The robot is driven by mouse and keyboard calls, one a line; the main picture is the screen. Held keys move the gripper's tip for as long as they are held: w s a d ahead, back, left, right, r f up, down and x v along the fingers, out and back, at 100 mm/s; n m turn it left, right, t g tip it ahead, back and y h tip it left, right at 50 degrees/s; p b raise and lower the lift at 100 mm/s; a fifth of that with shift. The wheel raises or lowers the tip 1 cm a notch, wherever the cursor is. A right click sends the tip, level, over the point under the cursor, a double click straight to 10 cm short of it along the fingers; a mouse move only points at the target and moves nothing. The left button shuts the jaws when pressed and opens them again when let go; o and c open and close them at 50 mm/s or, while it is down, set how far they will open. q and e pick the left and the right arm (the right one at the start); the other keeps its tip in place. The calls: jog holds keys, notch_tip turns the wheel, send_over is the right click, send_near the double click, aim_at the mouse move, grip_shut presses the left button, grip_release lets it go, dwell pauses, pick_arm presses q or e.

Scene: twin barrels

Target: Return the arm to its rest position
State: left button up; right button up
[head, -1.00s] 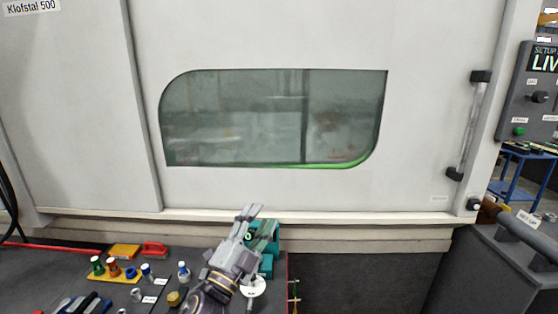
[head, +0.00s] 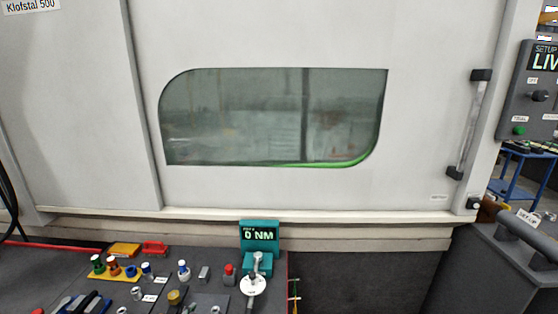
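Neither of my grippers nor any part of my arms shows in the head view. A teal device (head: 260,226) with a display reading "0 NM" stands at the right end of the dark workbench (head: 215,297). A grey upright part stands at its front, by a white round disc (head: 253,286).
A large machine with a closed door (head: 270,190) and window (head: 275,117) fills the back. Left on the bench are a yellow holder (head: 117,274) with coloured pieces, a small white-and-blue bottle (head: 183,271) and a red-topped piece (head: 229,273). A control panel (head: 537,90) is at right.

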pick_arm(q)
jog(key=s+a+f+n+g+h, duration=0.1)
jog(key=s+f+g, duration=0.35)
jog(key=s, duration=0.35)
jog(key=s+a+f+n+g, duration=0.1)
jog(key=s+f+g, duration=0.2)
jog(key=s+f, duration=0.6)
jog(key=f, duration=2.8)
jog(key=s+a+f+g, duration=0.1)
jog(key=s+a+f, duration=0.2)
jog(key=s+f, duration=0.7)
jog(key=s+a+f, duration=0.3)
jog(key=s+f, duration=0.7)
jog(key=s, duration=0.2)
jog(key=shift+a+m+g, duration=0.2)
jog(key=shift+m+g, duration=0.1)
jog(key=shift+g, duration=0.05)
pick_arm(e)
jog(key=shift+w, duration=0.75)
